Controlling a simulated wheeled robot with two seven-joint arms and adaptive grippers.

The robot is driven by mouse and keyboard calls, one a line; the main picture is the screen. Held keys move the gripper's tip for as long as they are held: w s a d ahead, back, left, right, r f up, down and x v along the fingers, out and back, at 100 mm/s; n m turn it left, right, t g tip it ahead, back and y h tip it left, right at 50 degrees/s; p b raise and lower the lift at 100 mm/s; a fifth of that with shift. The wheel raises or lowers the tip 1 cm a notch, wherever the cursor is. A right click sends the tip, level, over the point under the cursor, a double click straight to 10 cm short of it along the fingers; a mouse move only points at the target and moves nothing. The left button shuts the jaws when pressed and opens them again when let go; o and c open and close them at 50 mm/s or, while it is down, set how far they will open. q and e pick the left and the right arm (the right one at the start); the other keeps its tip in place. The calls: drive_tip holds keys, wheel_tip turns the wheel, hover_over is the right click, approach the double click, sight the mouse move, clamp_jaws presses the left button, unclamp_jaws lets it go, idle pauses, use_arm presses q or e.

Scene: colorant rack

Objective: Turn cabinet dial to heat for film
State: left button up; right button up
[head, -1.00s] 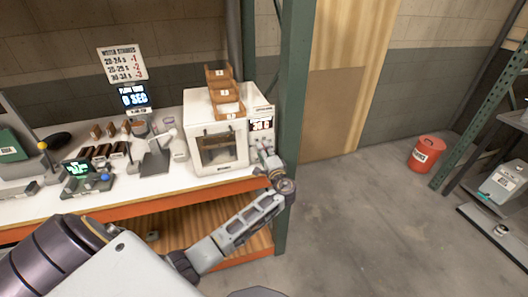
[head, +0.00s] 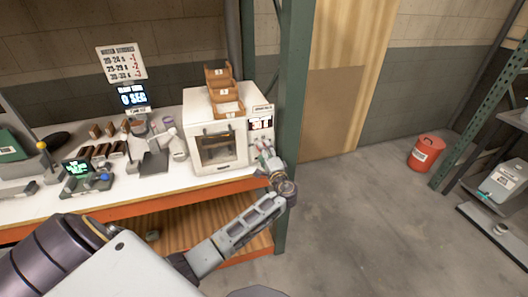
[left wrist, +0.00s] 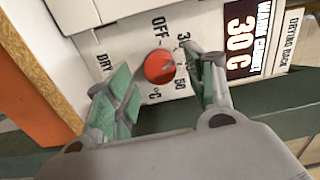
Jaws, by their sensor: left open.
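The white warm cabinet (head: 214,123) stands at the right end of the bench. Its round red dial (left wrist: 159,66) sits on the side panel, with OFF, 30, 50 °C and DRY printed around it. The display (left wrist: 243,38) above reads WARM CABINET 30°C. My left gripper (left wrist: 153,70) is open, with its green-padded fingers on either side of the dial. I cannot tell whether they touch it. In the head view my left gripper (head: 266,158) is at the cabinet's right front and hides the dial. My right gripper is not in view.
Small instruments and brown blocks cover the bench (head: 135,192) to the left.

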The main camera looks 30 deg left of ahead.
use_arm(q)
drive_tip(key=v, duration=1)
drive_tip(key=shift+s+d, duration=0.25)
